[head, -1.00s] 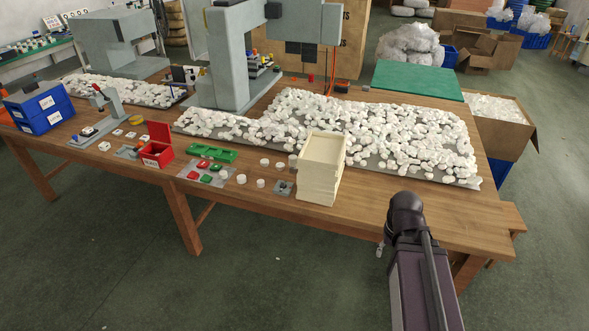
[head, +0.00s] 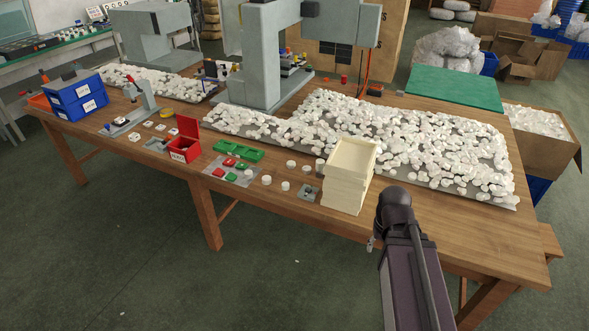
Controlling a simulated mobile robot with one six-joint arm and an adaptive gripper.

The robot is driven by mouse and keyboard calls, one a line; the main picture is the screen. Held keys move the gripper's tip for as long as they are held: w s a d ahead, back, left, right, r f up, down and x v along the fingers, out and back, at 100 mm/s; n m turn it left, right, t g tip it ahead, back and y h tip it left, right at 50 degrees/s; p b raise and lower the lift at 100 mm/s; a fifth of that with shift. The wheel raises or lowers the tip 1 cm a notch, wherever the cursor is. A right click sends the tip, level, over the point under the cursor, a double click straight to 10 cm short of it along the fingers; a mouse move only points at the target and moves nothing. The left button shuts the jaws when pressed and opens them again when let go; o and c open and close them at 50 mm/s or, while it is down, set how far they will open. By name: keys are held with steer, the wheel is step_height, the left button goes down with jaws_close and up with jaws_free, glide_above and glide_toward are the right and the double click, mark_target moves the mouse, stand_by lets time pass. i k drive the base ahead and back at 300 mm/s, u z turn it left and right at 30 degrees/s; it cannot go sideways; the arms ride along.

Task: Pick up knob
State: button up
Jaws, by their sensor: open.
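Several small white round pieces that look like knobs stand on the table's front strip in the head view; one white knob (head: 266,180) is right of the red and green parts, and another white knob (head: 285,186) is close to its right. Which one the task means I cannot tell. My dark arm rises at the lower right, in front of the table and well to the right of these pieces. My gripper's fingers cannot be made out; a small metallic bit shows left of the arm, but I cannot tell what it is.
A stack of cream trays (head: 347,190) stands between the knobs and my arm. A red open box (head: 184,150) and a green tray (head: 238,151) are farther left. White pieces cover a grey sheet (head: 430,180) behind. Grey printer machines (head: 262,60) stand at the back.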

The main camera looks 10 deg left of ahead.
mark_target(307, 169)
steer(key=u, duration=0.45)
steer(key=i, duration=0.85)
steer(key=z, duration=0.1)
steer(key=k, duration=0.5)
steer(key=u, duration=0.05)
